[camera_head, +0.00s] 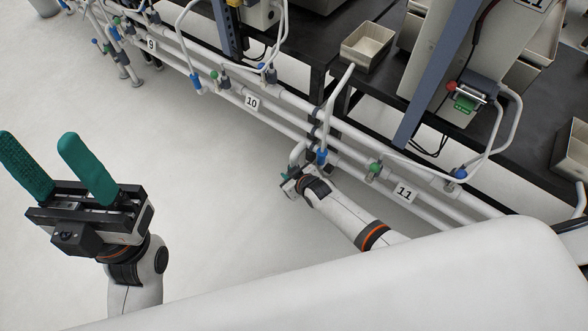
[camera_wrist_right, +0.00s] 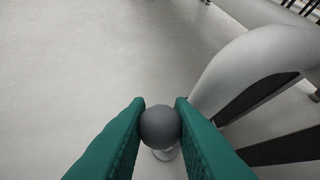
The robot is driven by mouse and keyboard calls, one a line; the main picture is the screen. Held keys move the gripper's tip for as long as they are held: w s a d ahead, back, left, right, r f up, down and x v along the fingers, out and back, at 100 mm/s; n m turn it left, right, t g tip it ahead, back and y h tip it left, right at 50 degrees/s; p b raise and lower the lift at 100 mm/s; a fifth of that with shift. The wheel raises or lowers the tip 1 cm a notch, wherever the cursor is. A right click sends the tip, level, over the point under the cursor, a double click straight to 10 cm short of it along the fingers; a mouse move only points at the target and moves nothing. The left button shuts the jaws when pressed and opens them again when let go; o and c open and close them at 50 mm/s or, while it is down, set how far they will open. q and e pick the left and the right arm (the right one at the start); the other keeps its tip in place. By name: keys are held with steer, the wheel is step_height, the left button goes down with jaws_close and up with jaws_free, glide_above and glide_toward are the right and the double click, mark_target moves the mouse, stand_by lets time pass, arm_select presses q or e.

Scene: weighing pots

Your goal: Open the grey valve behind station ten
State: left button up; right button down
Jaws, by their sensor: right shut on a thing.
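The grey valve shows in the right wrist view as a round grey knob (camera_wrist_right: 160,128) on a short pale base. My right gripper (camera_wrist_right: 160,108) has its two green fingers shut on the knob, one on each side. In the head view, the right gripper (camera_head: 287,184) is low beside the white pipes, between the number 10 label (camera_head: 251,103) and the number 11 label (camera_head: 404,194). The knob cannot be made out there. My left gripper (camera_head: 40,145) is open and empty over the floor at the left, its green fingers wide apart.
White pipes (camera_head: 285,128) run diagonally along the bench. Blue valves (camera_head: 321,156) and green valves (camera_head: 374,169) sit close by on them. A thick white pipe bend (camera_wrist_right: 250,70) is just right of the right fingers. The floor (camera_head: 190,150) at left is clear.

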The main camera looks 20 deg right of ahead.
steer(key=shift+w+a+r+g, duration=0.2)
steer(key=shift+r+g, duration=0.1)
steer(key=shift+g, duration=0.1)
steer(key=shift+w+a+f+g+h+p, duration=0.25)
steer(key=shift+w+g+h+p, duration=0.2)
steer(key=shift+g+h+p, duration=0.4)
steer(key=shift+a, duration=0.1)
steer(key=shift+w+r, duration=0.1)
steer(key=c, duration=1.3)
jaws_free()
steer(key=shift+n, duration=0.3)
